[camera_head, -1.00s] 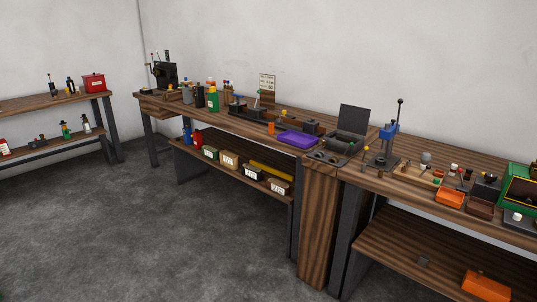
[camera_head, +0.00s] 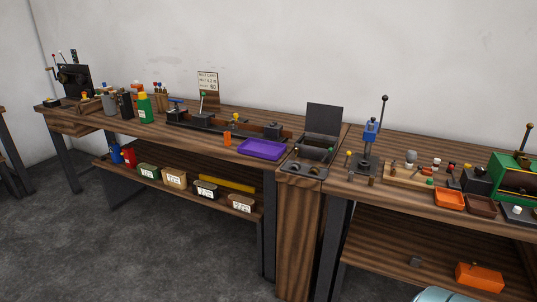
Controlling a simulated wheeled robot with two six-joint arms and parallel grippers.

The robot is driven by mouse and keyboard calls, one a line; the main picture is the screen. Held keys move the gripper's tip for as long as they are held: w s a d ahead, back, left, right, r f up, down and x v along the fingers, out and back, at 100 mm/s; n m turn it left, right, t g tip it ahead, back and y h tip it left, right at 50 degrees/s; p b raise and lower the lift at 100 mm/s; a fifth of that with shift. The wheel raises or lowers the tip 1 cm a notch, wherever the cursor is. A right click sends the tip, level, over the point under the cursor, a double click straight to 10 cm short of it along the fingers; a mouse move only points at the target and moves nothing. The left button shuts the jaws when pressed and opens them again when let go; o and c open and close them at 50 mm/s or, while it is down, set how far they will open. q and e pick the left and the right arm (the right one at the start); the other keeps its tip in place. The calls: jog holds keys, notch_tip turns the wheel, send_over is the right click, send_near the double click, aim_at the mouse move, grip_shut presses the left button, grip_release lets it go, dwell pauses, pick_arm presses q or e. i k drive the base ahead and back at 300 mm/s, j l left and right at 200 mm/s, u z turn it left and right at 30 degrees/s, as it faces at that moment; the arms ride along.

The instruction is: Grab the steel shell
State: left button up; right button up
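I cannot single out the steel shell for certain at this size. A grey cylinder (camera_head: 109,104) stands at the left part of the long wooden bench, beside a dark one. Small metal parts (camera_head: 411,156) stand on a wooden tray on the right bench. Neither of my grippers is in view.
A purple tray (camera_head: 262,149), a blue lever press (camera_head: 370,135) and an orange tray (camera_head: 450,199) stand on the benches. Labelled boxes (camera_head: 174,178) and an orange box (camera_head: 478,277) fill lower shelves. Grey floor (camera_head: 130,250) in front is clear.

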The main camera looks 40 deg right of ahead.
aim_at(298, 166)
jog(key=i, duration=2.15)
jog(key=i+z, duration=0.35)
jog(key=i+j+z, duration=0.65)
jog(key=i, duration=0.2)
jog(key=l, duration=0.1)
